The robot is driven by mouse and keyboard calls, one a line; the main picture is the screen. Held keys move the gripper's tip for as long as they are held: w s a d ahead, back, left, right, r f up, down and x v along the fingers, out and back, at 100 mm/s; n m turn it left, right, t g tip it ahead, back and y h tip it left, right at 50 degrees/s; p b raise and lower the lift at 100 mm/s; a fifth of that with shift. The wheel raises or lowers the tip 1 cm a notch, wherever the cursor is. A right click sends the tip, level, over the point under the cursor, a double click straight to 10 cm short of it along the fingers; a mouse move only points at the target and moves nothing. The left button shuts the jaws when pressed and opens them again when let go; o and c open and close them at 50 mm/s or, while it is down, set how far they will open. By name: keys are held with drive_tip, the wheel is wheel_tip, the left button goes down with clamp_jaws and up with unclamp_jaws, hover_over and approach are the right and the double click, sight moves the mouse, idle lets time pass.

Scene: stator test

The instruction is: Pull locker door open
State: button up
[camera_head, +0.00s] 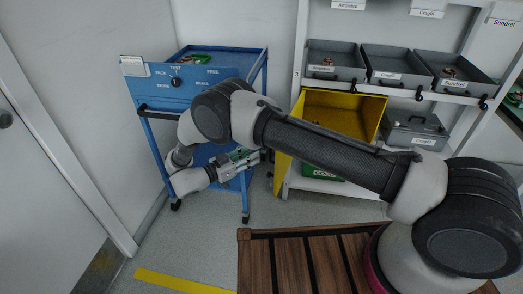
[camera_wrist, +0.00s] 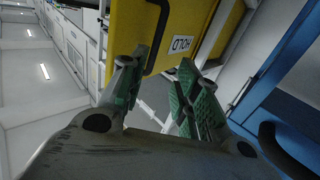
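The yellow locker (camera_head: 345,106) stands on the shelf unit, its front open and its inside showing. Its yellow door (camera_head: 284,150) is swung out at the left side, seen nearly edge-on. In the wrist view the door (camera_wrist: 125,30) fills the upper middle, with a black bar handle (camera_wrist: 158,35) and a "HOLD" label (camera_wrist: 181,44). My gripper (camera_head: 262,157) is left of the door. In the wrist view my gripper (camera_wrist: 162,68) is open, its green-padded fingers apart. The handle's lower end shows near the left fingertip; I cannot tell whether they touch.
A blue cart (camera_head: 244,66) with a control panel stands left, close behind my arm. Grey bins (camera_head: 334,60) sit on the shelf above the locker, and a grey case (camera_head: 414,129) is to its right. A wooden slatted platform (camera_head: 310,262) lies in front. Floor is clear at lower left.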

drive_tip(key=shift+v, duration=1.9)
